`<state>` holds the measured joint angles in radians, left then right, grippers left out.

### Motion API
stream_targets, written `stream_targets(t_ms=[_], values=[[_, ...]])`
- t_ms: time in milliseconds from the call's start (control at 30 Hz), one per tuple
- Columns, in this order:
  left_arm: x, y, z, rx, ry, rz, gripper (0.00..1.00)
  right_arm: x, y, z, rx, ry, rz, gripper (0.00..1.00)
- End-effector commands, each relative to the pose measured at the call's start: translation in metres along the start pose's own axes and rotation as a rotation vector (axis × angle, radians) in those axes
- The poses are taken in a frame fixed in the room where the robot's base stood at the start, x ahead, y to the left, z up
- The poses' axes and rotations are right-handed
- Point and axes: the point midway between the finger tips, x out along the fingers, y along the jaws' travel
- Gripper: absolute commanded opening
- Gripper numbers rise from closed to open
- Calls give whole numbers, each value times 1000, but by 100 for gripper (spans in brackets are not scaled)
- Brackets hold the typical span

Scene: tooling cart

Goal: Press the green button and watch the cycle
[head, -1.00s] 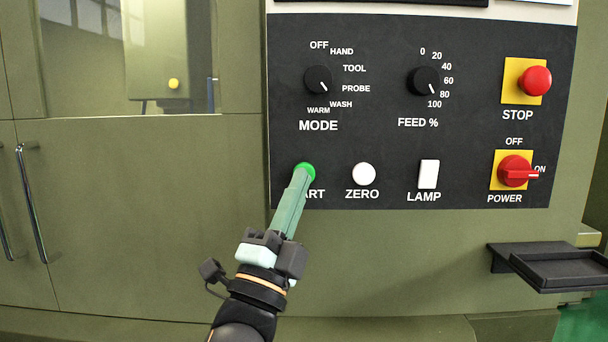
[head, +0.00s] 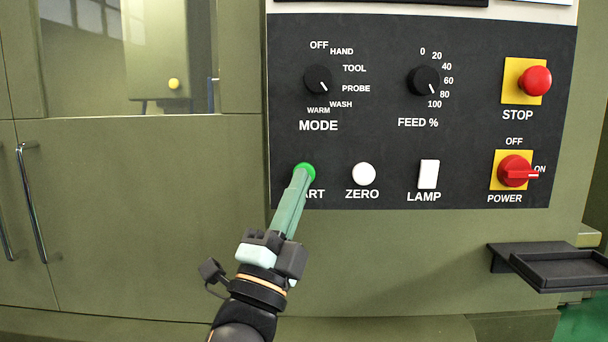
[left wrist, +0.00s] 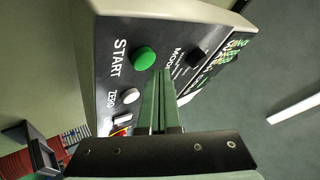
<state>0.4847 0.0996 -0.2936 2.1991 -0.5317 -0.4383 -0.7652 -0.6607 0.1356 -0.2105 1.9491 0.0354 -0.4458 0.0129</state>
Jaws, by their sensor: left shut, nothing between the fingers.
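The round green START button (head: 305,171) sits at the lower left of the dark control panel (head: 390,150). It also shows in the left wrist view (left wrist: 144,59), next to its START label. My left gripper (head: 300,178) is shut and empty, its fingertips in front of the lower part of the button in the head view. The fingers cover part of the START label there. In the left wrist view the fingertips (left wrist: 159,74) appear just beside the button; I cannot tell whether they touch it. My right gripper is not in view.
Near the button are the white ZERO button (head: 364,174), the LAMP switch (head: 428,174) and the MODE knob (head: 318,80). The red STOP button (head: 536,81) and red POWER switch (head: 514,171) are at the right. A dark tray (head: 562,284) juts out at lower right.

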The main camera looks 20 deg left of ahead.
Motion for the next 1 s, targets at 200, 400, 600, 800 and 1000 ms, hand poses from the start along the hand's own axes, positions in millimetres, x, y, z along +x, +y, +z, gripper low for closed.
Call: stream_targets(t_ms=[200,400,600,800,1000], values=[[0,0,0,0,0,0,0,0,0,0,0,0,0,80],[0,0,0,0,0,0,0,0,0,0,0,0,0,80],[2,1,1,0,0,0,0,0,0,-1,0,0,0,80],[6,4,4,0,-1,0,0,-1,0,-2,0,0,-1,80],[6,4,4,0,0,0,0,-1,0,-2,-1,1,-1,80]])
